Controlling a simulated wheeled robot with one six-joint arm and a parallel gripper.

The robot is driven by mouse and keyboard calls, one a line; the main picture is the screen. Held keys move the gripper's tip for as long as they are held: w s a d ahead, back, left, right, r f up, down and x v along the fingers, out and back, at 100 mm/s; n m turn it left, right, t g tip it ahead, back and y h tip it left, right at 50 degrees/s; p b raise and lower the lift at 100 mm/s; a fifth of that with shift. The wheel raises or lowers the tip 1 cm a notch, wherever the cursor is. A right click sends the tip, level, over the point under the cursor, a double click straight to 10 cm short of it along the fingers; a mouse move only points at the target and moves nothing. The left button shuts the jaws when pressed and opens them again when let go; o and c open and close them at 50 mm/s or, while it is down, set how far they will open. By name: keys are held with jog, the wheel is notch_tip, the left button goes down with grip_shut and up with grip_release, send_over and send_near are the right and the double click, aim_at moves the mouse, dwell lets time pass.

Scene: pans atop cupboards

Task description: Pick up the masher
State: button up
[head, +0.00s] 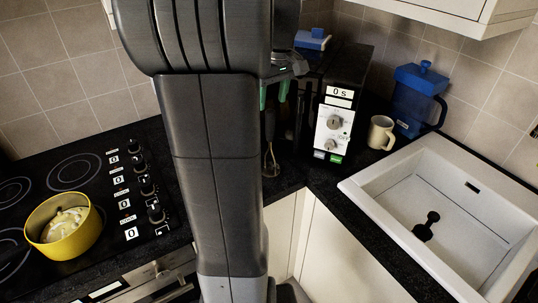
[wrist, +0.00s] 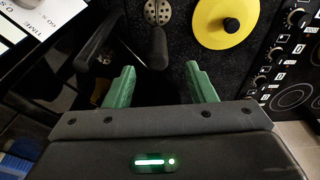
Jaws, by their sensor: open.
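The masher shows at the top of the wrist view, with a dark handle (wrist: 158,46) and a perforated metal head (wrist: 158,12). In the head view the masher (head: 271,162) appears to stand upright on the black counter, its handle upward, partly hidden by my arm. My gripper (wrist: 160,68) is open with two green fingers and nothing between them. The handle's near end lies just beyond the gap between the fingertips in the wrist view. In the head view my gripper (head: 273,93) is above the masher.
A microwave (head: 334,120) stands close right of my gripper. A yellow lid with a black knob (wrist: 222,36) lies beside the masher. A yellow pot (head: 75,238) sits on the hob. A cream mug (head: 381,133), blue jug (head: 414,100) and white sink (head: 440,190) are to the right.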

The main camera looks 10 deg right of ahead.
jog(key=f, duration=0.3)
jog(key=w+f, duration=0.1)
jog(key=f, duration=0.2)
jog(key=f+p, duration=0.1)
jog(key=f, duration=0.2)
jog(key=shift+w+a+f, duration=0.15)
jog(key=shift+w+f, duration=0.15)
jog(key=c, duration=1.1)
